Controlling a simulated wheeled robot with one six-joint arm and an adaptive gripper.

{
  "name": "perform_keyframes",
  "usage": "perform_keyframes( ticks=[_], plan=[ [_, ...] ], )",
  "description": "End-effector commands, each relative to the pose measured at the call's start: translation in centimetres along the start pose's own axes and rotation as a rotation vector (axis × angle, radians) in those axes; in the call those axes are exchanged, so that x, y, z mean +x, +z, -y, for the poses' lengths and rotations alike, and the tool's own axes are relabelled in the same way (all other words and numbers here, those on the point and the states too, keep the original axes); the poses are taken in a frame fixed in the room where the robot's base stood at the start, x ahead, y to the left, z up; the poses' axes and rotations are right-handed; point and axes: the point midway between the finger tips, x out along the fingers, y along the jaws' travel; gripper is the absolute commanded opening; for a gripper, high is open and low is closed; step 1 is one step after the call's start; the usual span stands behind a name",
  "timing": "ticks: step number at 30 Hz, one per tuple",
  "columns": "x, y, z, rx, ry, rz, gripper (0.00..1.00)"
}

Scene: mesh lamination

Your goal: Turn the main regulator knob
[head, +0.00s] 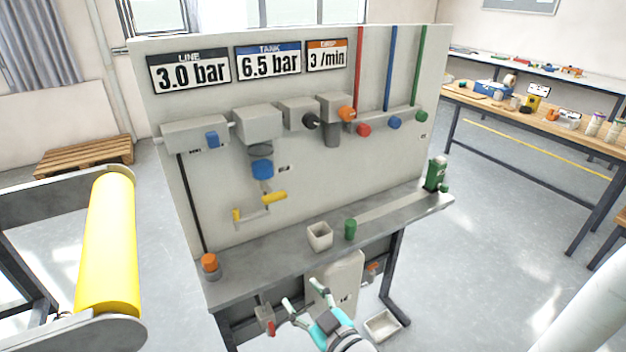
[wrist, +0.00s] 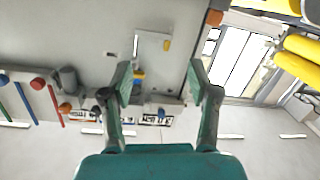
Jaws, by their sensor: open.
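On the upright grey panel (head: 220,75), a black round knob (head: 310,121) sits on the front of a grey block; it looks like the main regulator knob, but I cannot read a label. An orange knob (head: 347,113) is just right of it, and a blue knob (head: 212,138) is on the left block. My gripper (head: 303,294) is open and empty, low in front of the bench edge, well below and apart from the knobs.
Signs read line 3.0 bar (head: 189,74), tank 6.5 bar (head: 268,61) and drip 3 /min (head: 327,55). A yellow roller (head: 108,245) stands left.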

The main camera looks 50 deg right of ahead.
Motion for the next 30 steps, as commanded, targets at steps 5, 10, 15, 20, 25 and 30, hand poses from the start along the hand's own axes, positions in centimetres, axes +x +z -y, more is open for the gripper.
perform_keyframes(
  ticks=[5, 10, 15, 20, 25, 30],
  plan=[
    [3.5, -4.2, -3.8, -0.060, 0.030, -0.032, 0.61],
    [5.8, -8.2, -7.5, -0.132, 0.050, -0.053, 0.61],
    [7.2, -12.6, -11.4, -0.216, 0.070, -0.071, 0.61],
    [7.7, -16.8, -15.1, -0.307, 0.089, -0.084, 0.61],
    [7.5, -21.0, -18.6, -0.407, 0.107, -0.090, 0.61],
    [7.0, -23.6, -20.6, -0.476, 0.118, -0.089, 0.61]
  ],
)
